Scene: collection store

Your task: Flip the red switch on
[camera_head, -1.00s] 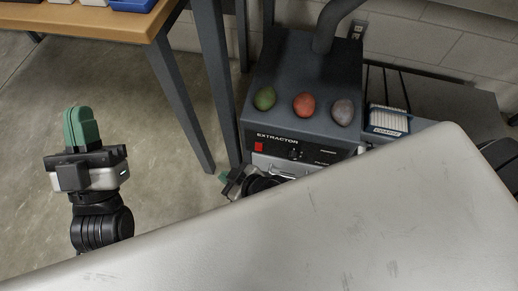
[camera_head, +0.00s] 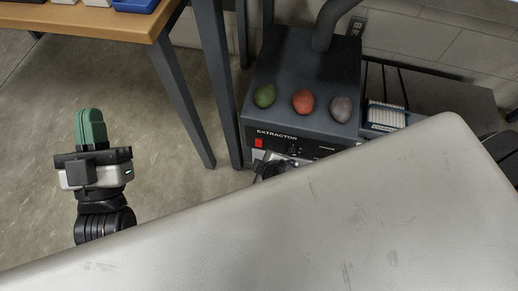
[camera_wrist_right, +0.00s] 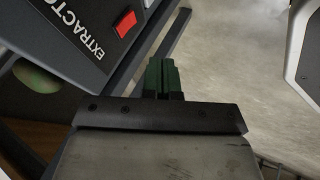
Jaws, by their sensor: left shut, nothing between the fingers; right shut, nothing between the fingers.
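The red switch (camera_head: 259,142) is on the front face of the dark extractor unit (camera_head: 262,112), left of a knob and below the EXTRACTOR lettering. It also shows in the right wrist view (camera_wrist_right: 124,23), up and left of my right fingertips and apart from them. My right gripper (camera_wrist_right: 162,75) has green fingers, shut and empty. In the head view it is just below the extractor's front, mostly hidden by a large pale panel. I cannot tell whether the switch is on. My left gripper (camera_head: 91,128) is shut and empty over the floor at left, far from the switch.
A green stone (camera_head: 264,96), a red stone (camera_head: 303,102) and a grey stone (camera_head: 340,108) lie on the extractor. A blue-edged white filter box (camera_head: 386,116) is at its right. A wooden table (camera_head: 95,24) with dark legs stands at upper left. The pale panel (camera_head: 300,230) covers the foreground.

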